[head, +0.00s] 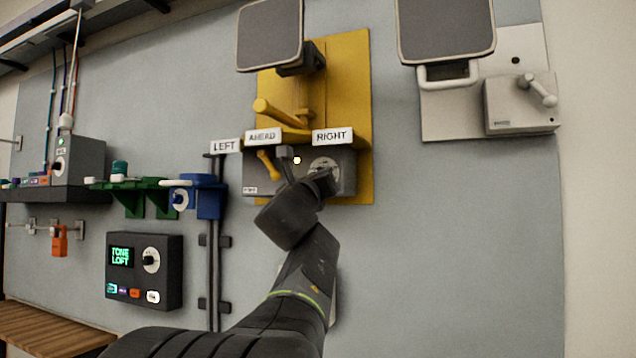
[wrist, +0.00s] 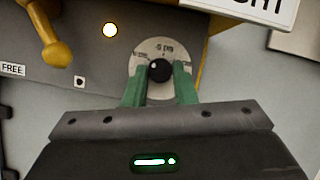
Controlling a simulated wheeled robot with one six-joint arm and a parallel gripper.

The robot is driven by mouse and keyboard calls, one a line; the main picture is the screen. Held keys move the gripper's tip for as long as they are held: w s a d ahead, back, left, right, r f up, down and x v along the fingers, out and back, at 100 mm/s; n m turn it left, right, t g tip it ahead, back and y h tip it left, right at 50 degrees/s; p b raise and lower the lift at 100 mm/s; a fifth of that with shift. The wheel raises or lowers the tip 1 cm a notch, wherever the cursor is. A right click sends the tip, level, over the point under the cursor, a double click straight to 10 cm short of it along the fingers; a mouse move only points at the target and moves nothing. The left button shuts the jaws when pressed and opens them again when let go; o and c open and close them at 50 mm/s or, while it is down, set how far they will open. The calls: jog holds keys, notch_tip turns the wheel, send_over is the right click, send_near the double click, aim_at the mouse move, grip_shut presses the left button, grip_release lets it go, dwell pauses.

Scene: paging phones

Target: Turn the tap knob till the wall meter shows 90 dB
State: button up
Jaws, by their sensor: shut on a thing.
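The tap knob (wrist: 159,70) is a small dark round knob on a pale round dial plate (wrist: 146,52), whose markings are too small to read surely. It sits on the grey box under the RIGHT sign; the plate also shows in the head view (head: 323,164), partly hidden by my gripper (head: 326,180). In the wrist view the green fingers of my gripper (wrist: 160,84) are shut on the knob, one on each side. No meter with a dB reading can be made out in either view. A dark wall box (head: 144,270) at lower left shows green text "TONE LOFT".
A yellow lever (head: 267,163) and a lit white lamp (head: 297,160) are left of the knob on the same box. The LEFT (head: 226,146), AHEAD (head: 263,136) and RIGHT (head: 332,136) signs hang just above. A pale handset unit (head: 519,104) is at right. Wall below right is clear.

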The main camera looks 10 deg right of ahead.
dwell(0.3)
jog(key=o, duration=1)
jog(key=b+v, duration=0.2)
jog(key=v, duration=1.1)
jog(key=shift+s+a, duration=0.2)
jog(key=shift+s, duration=0.15)
jog(key=shift+f, duration=0.1)
jog(key=p+x, duration=0.2)
jog(key=x, duration=1.2)
